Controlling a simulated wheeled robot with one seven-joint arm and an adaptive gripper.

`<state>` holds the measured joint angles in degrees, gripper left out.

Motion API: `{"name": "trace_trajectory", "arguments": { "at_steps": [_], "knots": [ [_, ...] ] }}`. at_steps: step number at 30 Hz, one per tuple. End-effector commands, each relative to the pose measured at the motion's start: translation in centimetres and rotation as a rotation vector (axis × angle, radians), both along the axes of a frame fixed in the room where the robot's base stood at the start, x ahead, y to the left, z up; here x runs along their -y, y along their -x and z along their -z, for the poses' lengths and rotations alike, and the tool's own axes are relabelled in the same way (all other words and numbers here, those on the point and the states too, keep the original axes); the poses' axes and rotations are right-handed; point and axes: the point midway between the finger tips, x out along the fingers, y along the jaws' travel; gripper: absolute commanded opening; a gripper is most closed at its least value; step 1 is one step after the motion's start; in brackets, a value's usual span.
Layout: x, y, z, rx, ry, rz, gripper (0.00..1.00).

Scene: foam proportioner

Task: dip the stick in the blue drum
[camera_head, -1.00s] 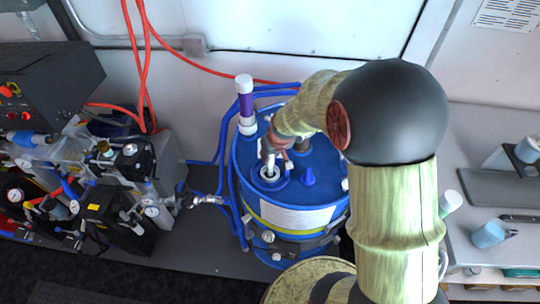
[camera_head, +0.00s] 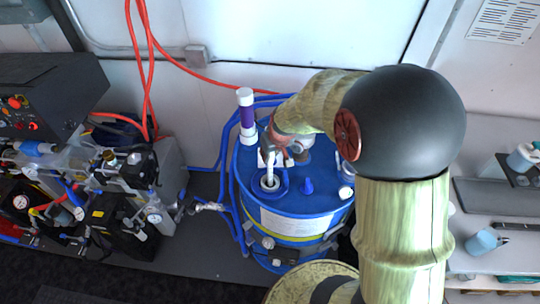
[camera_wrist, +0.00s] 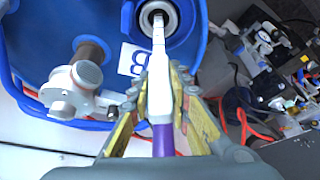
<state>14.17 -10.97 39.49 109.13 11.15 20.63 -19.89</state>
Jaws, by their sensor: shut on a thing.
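The blue drum (camera_head: 285,214) stands upright in the middle of the head view, with a round opening (camera_head: 270,184) in its lid. My gripper (camera_head: 275,152) is above that opening, shut on the stick (camera_head: 268,170). In the wrist view, my gripper (camera_wrist: 160,95) has its fingers on both sides of the stick (camera_wrist: 158,62), which is white with a purple part nearer the camera. The stick's far end reaches into the ringed opening (camera_wrist: 157,18); how deep it goes is hidden.
A white and purple tube (camera_head: 246,118) stands upright at the drum's back left. A pipe with a white fitting (camera_wrist: 88,75) rises from the lid beside the opening. Machinery (camera_head: 110,190) with hoses is at the left. A bench with a light blue cup (camera_head: 482,241) is at the right.

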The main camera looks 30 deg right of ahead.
Motion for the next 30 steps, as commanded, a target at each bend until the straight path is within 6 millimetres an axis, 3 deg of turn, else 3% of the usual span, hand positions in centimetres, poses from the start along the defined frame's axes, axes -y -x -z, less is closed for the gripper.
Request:
{"name": "trace_trajectory", "arguments": {
  "at_steps": [30],
  "knots": [
    [0.0,-0.1,-8.6,0.003,0.001,0.000,0.00]
  ]
}}
